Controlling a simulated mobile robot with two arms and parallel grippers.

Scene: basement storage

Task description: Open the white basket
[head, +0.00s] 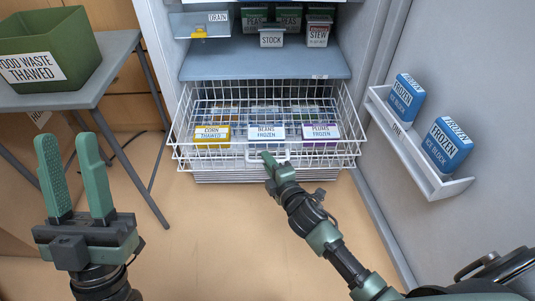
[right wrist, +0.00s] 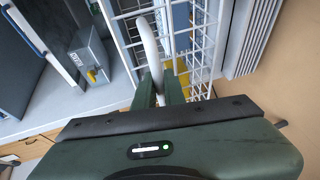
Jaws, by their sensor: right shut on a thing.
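The white wire basket (head: 180,145) sits low in the open fridge or freezer and extends forward past the blue-grey shelf above it. Inside lie boxes labelled corn thawed (head: 212,134), beans frozen (head: 266,132) and plums frozen (head: 320,132). My right gripper (head: 268,158) is at the middle of the basket's front. In the right wrist view its fingers (right wrist: 160,92) are closed around the basket's white curved handle (right wrist: 151,45). My left gripper (head: 76,178) is open and empty, at the lower left above the floor, apart from the basket.
A grey table (head: 92,88) at the left holds a green bin (head: 50,45) labelled food waste thawed. The open door at the right has a rack (head: 440,188) with blue ice block boxes (head: 447,143). The floor (head: 225,235) before the basket is clear except for my right arm.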

